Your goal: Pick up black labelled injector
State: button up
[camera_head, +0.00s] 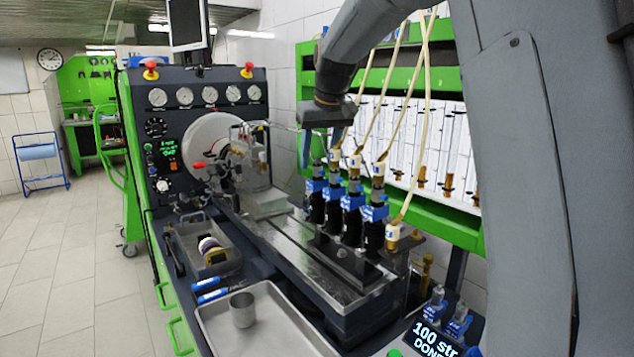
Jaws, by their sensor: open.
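Several black injectors with blue bands stand upright in a row in a dark holder (345,262) on the metal bench bed. I see the leftmost injector (316,208), a second (333,206), a third (352,222) and the rightmost (374,232). The labels are too small to read, so I cannot tell which one is the black labelled injector. My gripper (322,152) is open, pointing down at the upper end of the leftmost injectors. It is small and partly lost against the dark background; I see nothing held, and cannot tell whether it touches an injector.
Pale hoses (400,120) hang down to the injector tops, close to my arm. A green rack with glass tubes (455,150) stands behind. A metal tray (285,325) with a metal cup (242,310) lies in front. A parts bin (205,255) sits to the left.

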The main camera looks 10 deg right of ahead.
aim_at(318, 162)
jog(key=shift+p+x, duration=0.35)
jog(key=shift+x, duration=1.2)
jog(key=shift+s+d, duration=0.1)
jog(key=shift+c, duration=0.2)
grip_shut()
